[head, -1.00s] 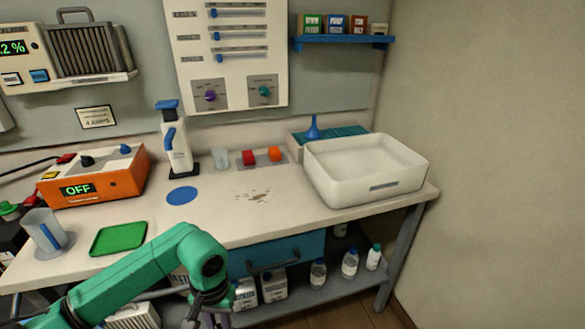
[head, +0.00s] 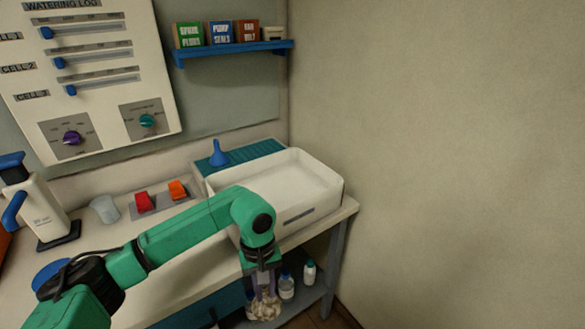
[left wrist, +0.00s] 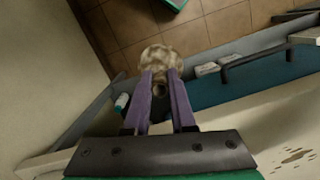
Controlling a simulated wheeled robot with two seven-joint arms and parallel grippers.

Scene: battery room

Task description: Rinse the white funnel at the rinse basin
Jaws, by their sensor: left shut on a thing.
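The white rinse basin (head: 322,203) stands at the right end of the bench, open at the top, with no visible water in it. My left gripper (head: 262,290) points down in front of the bench's front edge, below and outside the basin. It is shut on a round, whitish thing with brown mottling, which I take to be the soiled white funnel (head: 264,309). The left wrist view shows the funnel (left wrist: 165,58) at the tips of the purple fingers (left wrist: 160,78). Its spout cannot be made out. My right gripper is not in view.
A blue funnel (head: 218,154) stands on the teal rack (head: 250,153) behind the basin. Red (head: 144,202) and orange (head: 178,190) switches and a clear cup (head: 104,209) are left of the basin. Bottles (head: 287,286) stand on the lower shelf. A wall closes off the right.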

